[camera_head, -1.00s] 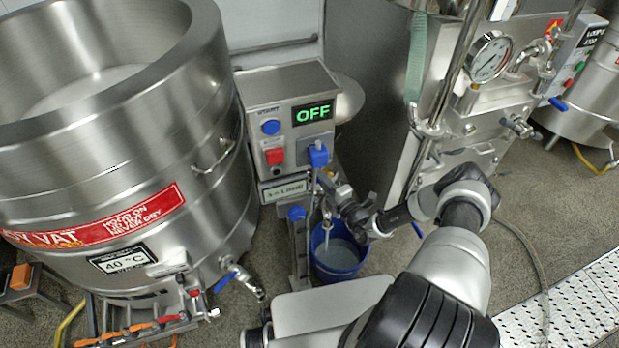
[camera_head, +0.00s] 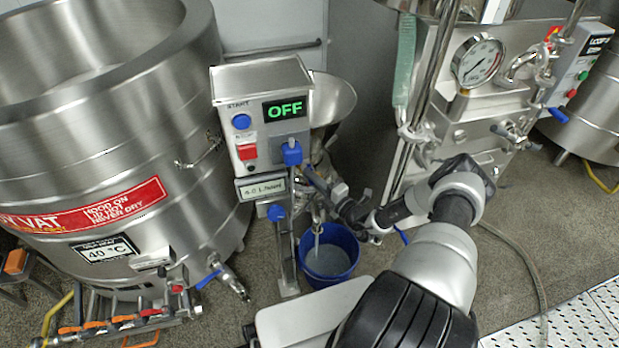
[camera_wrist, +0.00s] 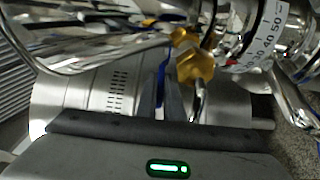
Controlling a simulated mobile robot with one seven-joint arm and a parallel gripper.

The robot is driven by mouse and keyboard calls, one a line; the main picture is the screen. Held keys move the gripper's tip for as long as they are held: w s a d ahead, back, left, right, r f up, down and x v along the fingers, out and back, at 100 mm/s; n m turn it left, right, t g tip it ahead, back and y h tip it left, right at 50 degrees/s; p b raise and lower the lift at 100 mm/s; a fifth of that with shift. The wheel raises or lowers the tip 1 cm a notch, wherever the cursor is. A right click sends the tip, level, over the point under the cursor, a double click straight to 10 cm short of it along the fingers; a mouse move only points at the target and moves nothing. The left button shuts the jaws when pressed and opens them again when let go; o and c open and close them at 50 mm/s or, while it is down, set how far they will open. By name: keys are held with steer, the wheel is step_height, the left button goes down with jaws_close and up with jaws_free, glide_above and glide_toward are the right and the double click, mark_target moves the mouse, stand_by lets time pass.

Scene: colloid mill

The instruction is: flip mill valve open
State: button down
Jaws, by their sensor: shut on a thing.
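The mill's valve shows in the wrist view as a brass body (camera_wrist: 192,62) with a thin blue lever (camera_wrist: 162,72) beside it. My gripper (camera_wrist: 163,92) is shut on this blue lever, one finger on each side. In the head view my gripper (camera_head: 318,184) reaches in from the right, just right of the control box post. The valve is not clear there; the mill body is largely hidden behind the box and my arm. The control box (camera_head: 262,122) reads OFF, with a blue button, a red switch and a blue knob.
A blue bucket (camera_head: 331,262) with grey contents stands below my gripper. A large steel vat (camera_head: 95,130) stands at left, with a piped valve rack at its foot. A steel machine with a gauge (camera_head: 478,62) stands at right. A graduated ring (camera_wrist: 262,45) is close beside the valve.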

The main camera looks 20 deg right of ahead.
steer(key=shift+w+r, duration=0.15)
steer(key=c, duration=1.9)
jaws_free()
steer(key=shift+o, duration=0.2)
